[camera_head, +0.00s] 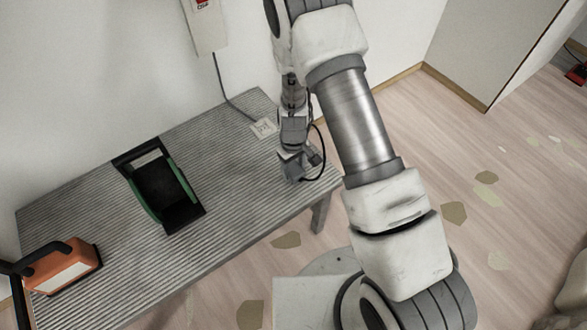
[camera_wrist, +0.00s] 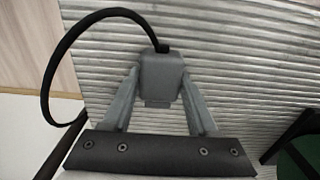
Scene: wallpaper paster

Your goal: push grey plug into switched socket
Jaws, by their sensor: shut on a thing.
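The grey plug (camera_wrist: 161,80) sits between the two fingers of my gripper (camera_wrist: 160,92) in the wrist view. My gripper is shut on its sides. A black cable loops from the plug's top to the left. In the head view my gripper (camera_head: 298,166) is over the right end of the table. A white socket plate (camera_head: 263,128) lies on the table just left of my gripper, apart from it. A grey cord runs from it up to a pale wall box (camera_head: 207,28) with a red mark. The plug's pins are hidden.
The ribbed grey table (camera_head: 225,185) stands against the wall. A black tray with green sides (camera_head: 160,187) is at its middle. An orange thing with a black handle (camera_head: 64,270) is at the left end. The table between socket and tray is clear.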

